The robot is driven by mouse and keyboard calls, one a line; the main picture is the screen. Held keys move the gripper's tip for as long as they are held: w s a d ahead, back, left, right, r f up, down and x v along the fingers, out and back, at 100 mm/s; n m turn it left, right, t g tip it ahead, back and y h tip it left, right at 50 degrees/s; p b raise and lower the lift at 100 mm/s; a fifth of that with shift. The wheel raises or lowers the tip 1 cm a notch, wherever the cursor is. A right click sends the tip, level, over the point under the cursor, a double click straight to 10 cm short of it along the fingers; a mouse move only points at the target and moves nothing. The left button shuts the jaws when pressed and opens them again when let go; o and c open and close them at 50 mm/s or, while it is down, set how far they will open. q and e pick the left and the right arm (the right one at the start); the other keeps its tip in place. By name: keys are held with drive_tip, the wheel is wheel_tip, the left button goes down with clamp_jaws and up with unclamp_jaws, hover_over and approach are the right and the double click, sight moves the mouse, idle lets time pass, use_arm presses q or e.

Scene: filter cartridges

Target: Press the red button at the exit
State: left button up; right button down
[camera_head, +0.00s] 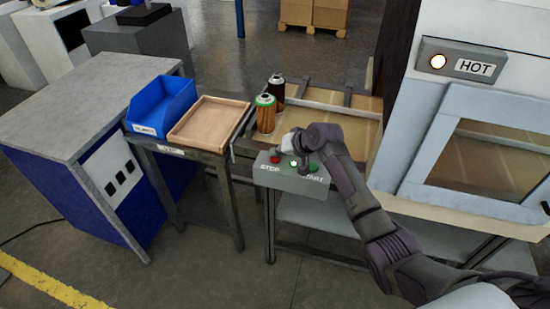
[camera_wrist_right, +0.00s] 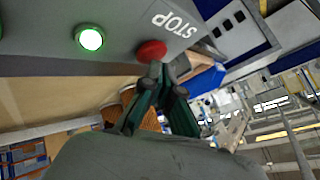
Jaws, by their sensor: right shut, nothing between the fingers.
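The red button (camera_head: 275,159) sits at the STOP end of a grey control box (camera_head: 290,180) at the end of the conveyor. My right gripper (camera_head: 288,146) is just above the box, close to the red button. In the right wrist view, the red button (camera_wrist_right: 152,50) is right at the tips of the shut, empty right gripper (camera_wrist_right: 163,76). I cannot tell whether the tips touch it. A lit white button with a green ring (camera_head: 294,163) and a green START button (camera_head: 312,168) are beside it. My left gripper is not in view.
Two filter cartridges, one green-topped (camera_head: 265,115) and one dark-topped (camera_head: 276,90), stand just behind the box. A wooden tray (camera_head: 240,104) and a blue bin (camera_head: 160,108) are to the left. The HOT-labelled machine (camera_head: 440,110) stands at the right.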

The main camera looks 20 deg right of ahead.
sight(277, 159)
drive_tip(key=shift+f, duration=0.55)
idle(0.6)
drive_tip(key=shift+r, duration=0.1)
drive_tip(key=shift+r+p, duration=0.8)
drive_tip(key=shift+p, duration=0.05)
drive_tip(key=shift+r, duration=0.1)
wheel_tip(277, 159, up, 5)
drive_tip(key=p, duration=0.5)
idle(0.5)
